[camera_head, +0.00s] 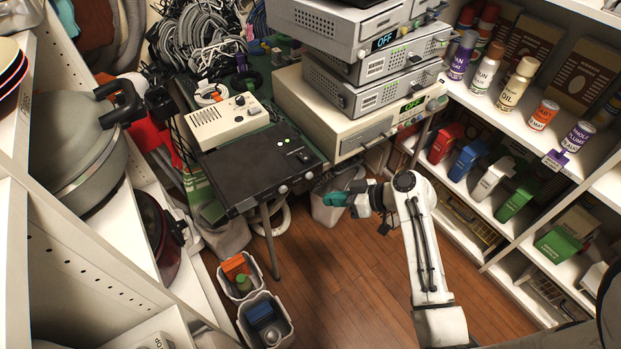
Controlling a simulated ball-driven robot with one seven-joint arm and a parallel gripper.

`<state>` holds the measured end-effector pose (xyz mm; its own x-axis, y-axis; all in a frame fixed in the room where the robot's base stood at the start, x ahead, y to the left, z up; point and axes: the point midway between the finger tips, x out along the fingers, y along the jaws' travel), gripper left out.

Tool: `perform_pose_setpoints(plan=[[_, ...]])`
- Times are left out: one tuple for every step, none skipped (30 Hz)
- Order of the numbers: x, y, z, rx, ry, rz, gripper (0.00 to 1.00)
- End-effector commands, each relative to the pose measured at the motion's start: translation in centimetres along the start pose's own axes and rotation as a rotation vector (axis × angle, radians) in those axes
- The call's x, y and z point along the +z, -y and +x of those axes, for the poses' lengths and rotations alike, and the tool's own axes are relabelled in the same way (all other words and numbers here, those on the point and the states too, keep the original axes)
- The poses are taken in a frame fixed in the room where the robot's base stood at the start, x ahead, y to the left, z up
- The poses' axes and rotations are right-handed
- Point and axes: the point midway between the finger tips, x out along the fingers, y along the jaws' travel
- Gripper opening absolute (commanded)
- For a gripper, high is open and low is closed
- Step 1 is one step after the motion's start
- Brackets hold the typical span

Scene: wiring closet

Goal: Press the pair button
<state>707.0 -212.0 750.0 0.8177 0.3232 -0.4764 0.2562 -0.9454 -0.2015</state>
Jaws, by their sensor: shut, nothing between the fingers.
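A flat black device (255,160) lies at the front of a dark table, with small controls on its top right and knobs on its front edge. A beige box (224,122) with knobs and a slotted grille lies behind it. No pair label is readable, so I cannot tell which control is the pair button. My gripper (328,199), with teal fingers, is shut and empty. In the picture it is right of and below the black device's front corner, apart from it.
A pale bin (338,212) stands behind my gripper under the table. Two small bins (268,318) with items stand on the floor. Shelves with bottles and boxes line the right; shelves with pots line the left. Tangled cables (205,42) cover the table's back. The wooden floor is clear in the middle.

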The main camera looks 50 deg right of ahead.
Motion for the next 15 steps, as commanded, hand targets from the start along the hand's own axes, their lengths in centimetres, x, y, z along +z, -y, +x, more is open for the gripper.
perform_pose_setpoints(plan=[[-0.2, -0.4, 0.6, -0.001, -0.001, -0.002, 0.0], [-0.5, -0.6, 0.9, -0.001, -0.002, -0.002, 0.0], [-0.8, -0.9, 1.3, -0.001, -0.002, -0.001, 0.0], [-0.9, -1.1, 1.6, -0.001, -0.001, -0.001, 0.0], [-1.1, -1.3, 1.8, 0.0, -0.001, -0.002, 0.0], [-1.4, -1.5, 2.1, 0.001, -0.001, -0.003, 0.0], [-1.5, -1.7, 2.4, 0.0, -0.001, -0.002, 0.0], [-1.6, -1.8, 2.6, 0.0, -0.001, -0.001, 0.0], [-1.8, -2.0, 2.8, 0.0, -0.001, -0.001, 0.0], [-2.0, -2.1, 3.0, -0.001, -0.001, -0.001, 0.0], [-2.1, -2.2, 3.1, -0.001, -0.001, -0.001, 0.0], [-2.2, -2.3, 3.3, -0.001, 0.0, -0.001, 0.0], [-2.3, -2.4, 3.4, -0.001, 0.0, -0.001, 0.0], [-2.4, -2.4, 3.4, -0.001, -0.001, -0.001, 0.0], [-2.5, -2.5, 3.5, 0.0, -0.001, -0.001, 0.0]])
